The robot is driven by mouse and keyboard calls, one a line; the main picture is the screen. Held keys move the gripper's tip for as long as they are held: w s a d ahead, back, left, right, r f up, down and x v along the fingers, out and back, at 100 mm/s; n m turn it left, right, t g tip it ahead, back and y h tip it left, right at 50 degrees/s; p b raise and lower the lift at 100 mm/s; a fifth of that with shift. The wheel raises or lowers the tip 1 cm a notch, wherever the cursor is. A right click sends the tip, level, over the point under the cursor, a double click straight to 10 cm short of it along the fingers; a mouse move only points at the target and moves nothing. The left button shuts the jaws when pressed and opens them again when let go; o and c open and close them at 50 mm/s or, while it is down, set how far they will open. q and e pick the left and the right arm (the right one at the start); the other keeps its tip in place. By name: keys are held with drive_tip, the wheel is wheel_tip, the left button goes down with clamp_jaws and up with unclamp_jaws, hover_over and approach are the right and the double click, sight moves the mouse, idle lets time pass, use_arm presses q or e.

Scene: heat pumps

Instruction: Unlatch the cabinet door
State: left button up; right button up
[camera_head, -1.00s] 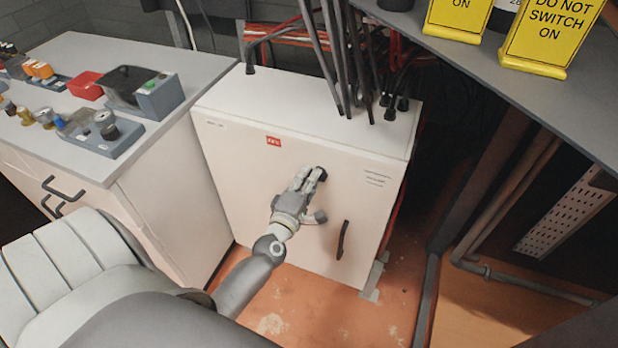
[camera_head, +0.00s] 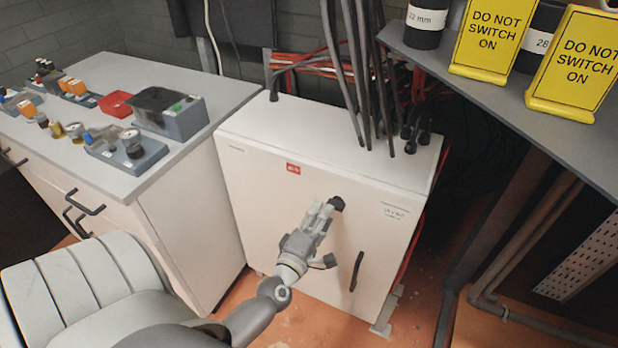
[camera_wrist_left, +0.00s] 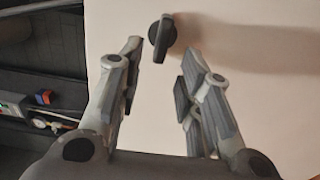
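The white cabinet (camera_head: 262,212) stands on the floor with its door facing me. A round black latch knob (camera_head: 337,203) sits on the upper right part of the door, and a dark vertical handle (camera_head: 357,270) is lower right. My left gripper (camera_head: 325,211) is in front of the door, its fingertips just beside the knob. In the left wrist view the two fingers (camera_wrist_left: 164,67) are spread apart, with the black knob (camera_wrist_left: 162,37) beyond their tips and nothing between them. The door looks closed. My right gripper is not in view.
A grey-topped workbench (camera_head: 150,178) with fittings stands left of the cabinet. Black cables (camera_head: 365,90) rise from the cabinet top. A grey shelf (camera_head: 500,105) with yellow signs (camera_head: 487,40) overhangs at the right. Orange floor shows in front.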

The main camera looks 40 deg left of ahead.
use_arm(q)
drive_tip(key=v, duration=0.8)
drive_tip(key=shift+s, duration=0.25)
drive_tip(key=shift+d+f, duration=0.1)
